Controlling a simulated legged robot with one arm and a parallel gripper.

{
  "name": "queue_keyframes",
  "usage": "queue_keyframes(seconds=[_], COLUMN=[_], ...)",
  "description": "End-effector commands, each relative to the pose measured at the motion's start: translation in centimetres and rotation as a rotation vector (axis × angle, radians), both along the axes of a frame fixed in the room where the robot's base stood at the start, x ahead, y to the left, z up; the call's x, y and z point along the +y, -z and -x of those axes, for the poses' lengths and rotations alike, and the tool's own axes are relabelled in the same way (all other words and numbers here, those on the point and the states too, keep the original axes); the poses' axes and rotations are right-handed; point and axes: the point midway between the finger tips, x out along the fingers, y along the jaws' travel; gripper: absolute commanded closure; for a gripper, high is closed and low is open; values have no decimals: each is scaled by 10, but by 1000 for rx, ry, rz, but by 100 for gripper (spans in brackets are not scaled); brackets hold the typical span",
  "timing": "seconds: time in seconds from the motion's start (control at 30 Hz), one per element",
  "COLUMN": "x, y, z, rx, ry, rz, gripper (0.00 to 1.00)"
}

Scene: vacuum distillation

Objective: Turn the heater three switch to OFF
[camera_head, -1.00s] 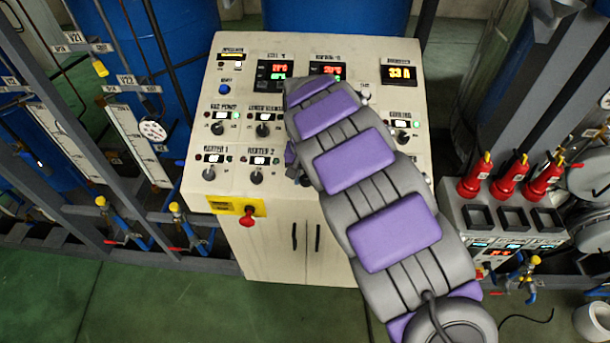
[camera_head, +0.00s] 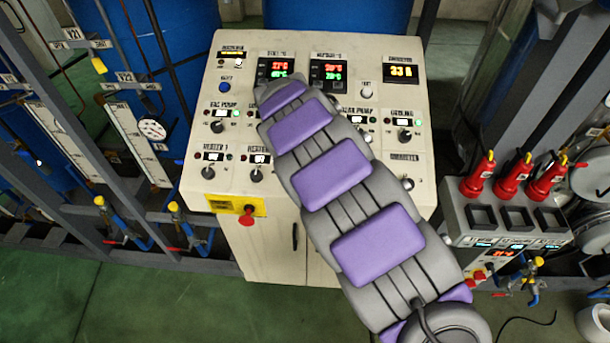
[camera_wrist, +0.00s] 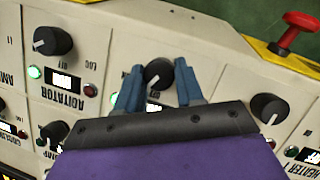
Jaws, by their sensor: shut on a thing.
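In the wrist view the panel appears upside down. A round black knob with a white pointer mark (camera_wrist: 158,73) stands between the two blue fingers of my gripper (camera_wrist: 159,67). By its place beside the agitator knob (camera_wrist: 52,41), it is the heater three switch. The fingers are shut on it, one on each side. Its mark points down and left in the picture. Its label and most of its display are hidden behind my gripper. In the head view my arm covers this switch and my gripper.
The heater 2 knob (camera_wrist: 268,107) is close on the other side of my gripper. A red stop button (camera_wrist: 298,28) on a yellow plate lies near the panel edge. In the head view the heater 1 knob (camera_head: 208,172) is clear, and red plugs (camera_head: 482,175) stand at right.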

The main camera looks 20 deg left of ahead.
Motion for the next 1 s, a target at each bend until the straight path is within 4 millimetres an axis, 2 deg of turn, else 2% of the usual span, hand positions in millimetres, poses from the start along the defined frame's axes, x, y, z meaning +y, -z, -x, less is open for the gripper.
queue_keyframes(seconds=[0.5, 1.0], x=[2, 1], y=[-1, 0], z=[1, 1], rx=[-38, -46], ry=[-383, -503], rz=[144, 192], gripper=[93, 93])
